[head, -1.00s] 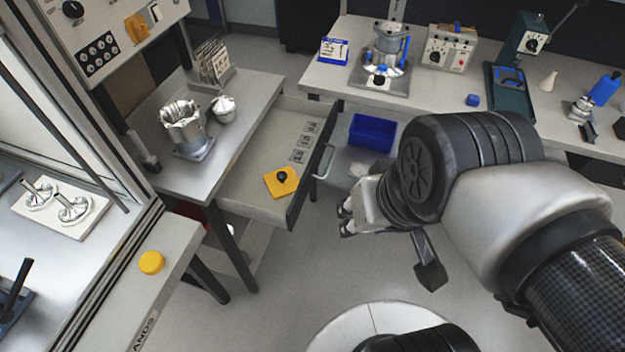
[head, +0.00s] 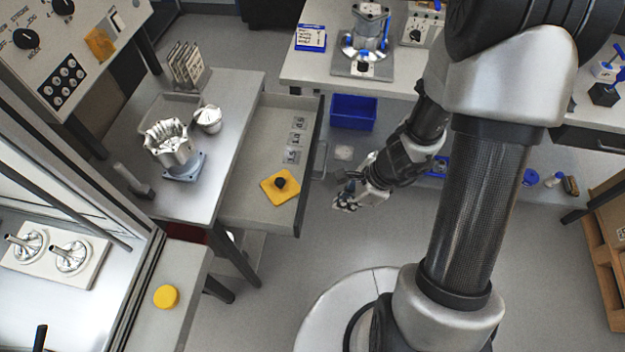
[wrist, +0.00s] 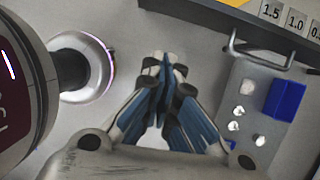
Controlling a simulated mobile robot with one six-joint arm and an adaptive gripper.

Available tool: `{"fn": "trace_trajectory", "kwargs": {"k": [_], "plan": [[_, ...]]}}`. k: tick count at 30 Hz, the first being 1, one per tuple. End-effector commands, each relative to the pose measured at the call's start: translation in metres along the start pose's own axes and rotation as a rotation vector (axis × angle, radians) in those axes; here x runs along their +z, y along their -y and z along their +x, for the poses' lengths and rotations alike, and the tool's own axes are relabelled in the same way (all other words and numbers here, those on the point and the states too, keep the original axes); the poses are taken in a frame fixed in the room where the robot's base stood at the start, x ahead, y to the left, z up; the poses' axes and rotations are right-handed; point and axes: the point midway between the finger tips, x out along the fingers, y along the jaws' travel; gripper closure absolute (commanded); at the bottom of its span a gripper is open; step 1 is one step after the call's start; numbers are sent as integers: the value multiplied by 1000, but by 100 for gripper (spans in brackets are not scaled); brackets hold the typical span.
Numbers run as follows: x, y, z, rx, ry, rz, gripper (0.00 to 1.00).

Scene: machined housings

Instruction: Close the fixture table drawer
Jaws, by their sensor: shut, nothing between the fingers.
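The fixture table (head: 236,92) stands left of centre in the head view. Its drawer (head: 254,178) is pulled out to the right, with a dark front panel (head: 309,165) and a metal bar handle (head: 321,160). Inside lie a yellow block with a black knob (head: 281,184) and several number plates (head: 296,140). My gripper (head: 346,200) is to the right of the drawer front, apart from it and empty. In the wrist view its fingers (wrist: 167,75) are together, and the drawer handle (wrist: 262,50) shows at upper right, not touched.
A machined housing (head: 172,147) and a smaller metal part (head: 208,119) stand on the fixture table. The floor (head: 330,240) right of the drawer is clear.

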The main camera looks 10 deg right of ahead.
Motion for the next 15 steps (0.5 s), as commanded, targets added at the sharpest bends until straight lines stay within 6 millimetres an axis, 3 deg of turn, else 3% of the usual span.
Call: {"fn": "trace_trajectory", "kwargs": {"k": [8, 15], "plan": [[-6, -2, 32, 8, -6, 38, 100], [-7, -3, 85, 9, -6, 34, 100]]}}
